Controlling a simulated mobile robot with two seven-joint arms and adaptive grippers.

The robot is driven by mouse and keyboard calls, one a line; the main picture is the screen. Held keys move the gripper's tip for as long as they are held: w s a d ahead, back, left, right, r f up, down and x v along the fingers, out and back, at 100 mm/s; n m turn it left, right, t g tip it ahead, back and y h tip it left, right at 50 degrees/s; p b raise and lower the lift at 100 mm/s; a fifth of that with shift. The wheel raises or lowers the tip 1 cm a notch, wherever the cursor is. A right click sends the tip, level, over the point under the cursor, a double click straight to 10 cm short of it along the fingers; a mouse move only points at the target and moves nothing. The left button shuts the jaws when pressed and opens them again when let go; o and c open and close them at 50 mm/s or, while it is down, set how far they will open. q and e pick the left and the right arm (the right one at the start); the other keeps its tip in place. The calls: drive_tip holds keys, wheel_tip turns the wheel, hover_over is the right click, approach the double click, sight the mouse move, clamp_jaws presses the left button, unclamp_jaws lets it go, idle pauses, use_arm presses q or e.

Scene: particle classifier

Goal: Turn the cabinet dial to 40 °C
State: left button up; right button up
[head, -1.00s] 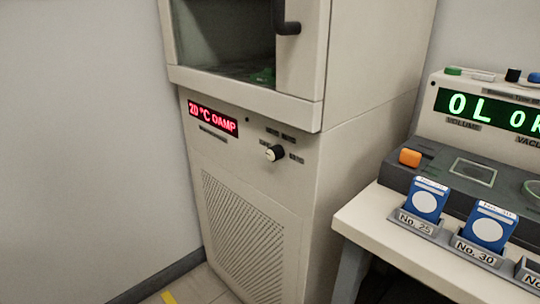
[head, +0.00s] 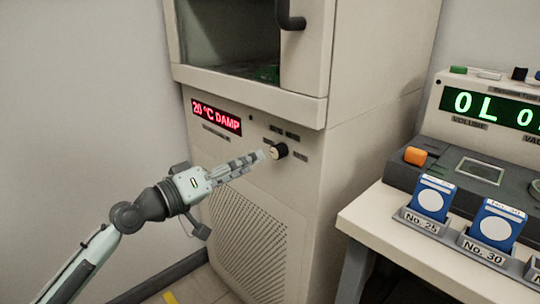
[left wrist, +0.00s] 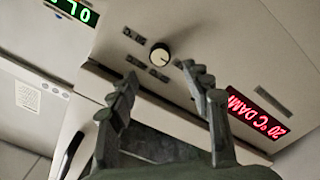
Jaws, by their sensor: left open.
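The cabinet (head: 345,170) is a tall beige unit with a window at the top and a vented lower panel. Its red display (head: 216,118) reads 20 °C DAMP. The dial (head: 278,151) is a small black knob with a pale face, right of the display. It also shows in the left wrist view (left wrist: 160,54), beyond the fingertips. My left gripper (head: 260,156) is open, with its tips close to the dial on its left side. In the left wrist view the gripper (left wrist: 160,75) has its fingers spread, nothing between them. Contact with the dial cannot be told. My right gripper is not in view.
A bench (head: 375,222) on the right carries a grey device with an orange button (head: 415,155) and a green display (head: 490,107). Blue boxes (head: 432,198) marked No. 25 and No. 30 stand in holders at its front. A black handle (head: 290,18) sticks out above the dial.

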sight(274, 153)
use_arm(q)
drive_tip(key=x, duration=0.6)
drive_tip(key=shift+d+p, duration=0.15)
drive_tip(key=shift+p, duration=0.2)
drive_tip(key=shift+w+d, duration=0.25)
drive_tip(key=shift+d, duration=0.05)
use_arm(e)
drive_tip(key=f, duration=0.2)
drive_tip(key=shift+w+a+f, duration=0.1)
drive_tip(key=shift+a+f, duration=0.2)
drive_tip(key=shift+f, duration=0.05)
use_arm(q)
drive_tip(key=shift+c, duration=0.5)
drive_tip(key=c, duration=0.9)
clamp_jaws()
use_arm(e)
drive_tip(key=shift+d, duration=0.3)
use_arm(q)
drive_tip(key=shift+f, duration=0.1)
